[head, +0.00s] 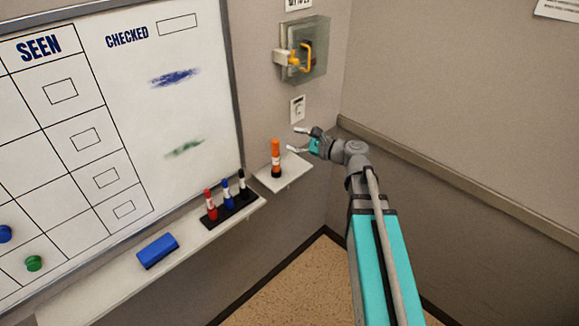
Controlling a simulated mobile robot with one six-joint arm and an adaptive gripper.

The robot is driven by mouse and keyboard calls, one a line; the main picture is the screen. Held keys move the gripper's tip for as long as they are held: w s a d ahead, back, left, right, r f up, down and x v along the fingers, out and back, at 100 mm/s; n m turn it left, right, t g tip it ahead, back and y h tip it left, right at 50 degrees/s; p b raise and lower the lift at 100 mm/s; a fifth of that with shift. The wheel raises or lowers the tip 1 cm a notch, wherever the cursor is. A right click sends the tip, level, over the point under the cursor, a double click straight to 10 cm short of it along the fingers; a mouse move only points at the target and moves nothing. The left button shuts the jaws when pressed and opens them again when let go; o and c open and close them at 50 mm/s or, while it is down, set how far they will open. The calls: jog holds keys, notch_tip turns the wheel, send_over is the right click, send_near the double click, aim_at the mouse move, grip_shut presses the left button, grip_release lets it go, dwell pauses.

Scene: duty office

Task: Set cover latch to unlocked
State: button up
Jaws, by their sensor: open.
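A clear cover box (318,62) is mounted on the wall at the upper middle of the head view. A yellow handle (307,54) shows through it. A pale latch block with a small yellow-orange part (292,61) sits on the cover's left side. I cannot tell from this view which position the latch is in. My gripper (293,139) is open and empty, below the cover and apart from it.
An orange marker (276,158) stands on a small shelf (297,171). A wall plate (298,109) is between cover and gripper. A whiteboard (190,105) is on the left, with a ledge (110,270) holding a blue eraser (158,251) and markers in a black holder (236,207). The right wall has a rail (430,173).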

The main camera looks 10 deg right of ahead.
jog(key=s+a+f+n+g+h+b, duration=0.1)
jog(key=s+a+f+n+g, duration=0.1)
jog(key=f, duration=0.4)
jog(key=shift+s+a+f+n+g+h, duration=0.3)
jog(key=shift+s+n+g, duration=0.35)
jog(key=shift+n, duration=0.75)
jog(key=shift+d, duration=0.1)
jog(key=s+d+f+n+g+h, duration=0.3)
jog(key=s+f+n+h, duration=0.3)
jog(key=s+n, duration=0.1)
jog(key=s+d+f+n+g+h, duration=0.4)
jog(key=s+f+n+h, duration=0.2)
jog(key=s+n, duration=0.1)
jog(key=shift+s+f, duration=0.15)
jog(key=shift+s, duration=0.25)
dwell(1.4)
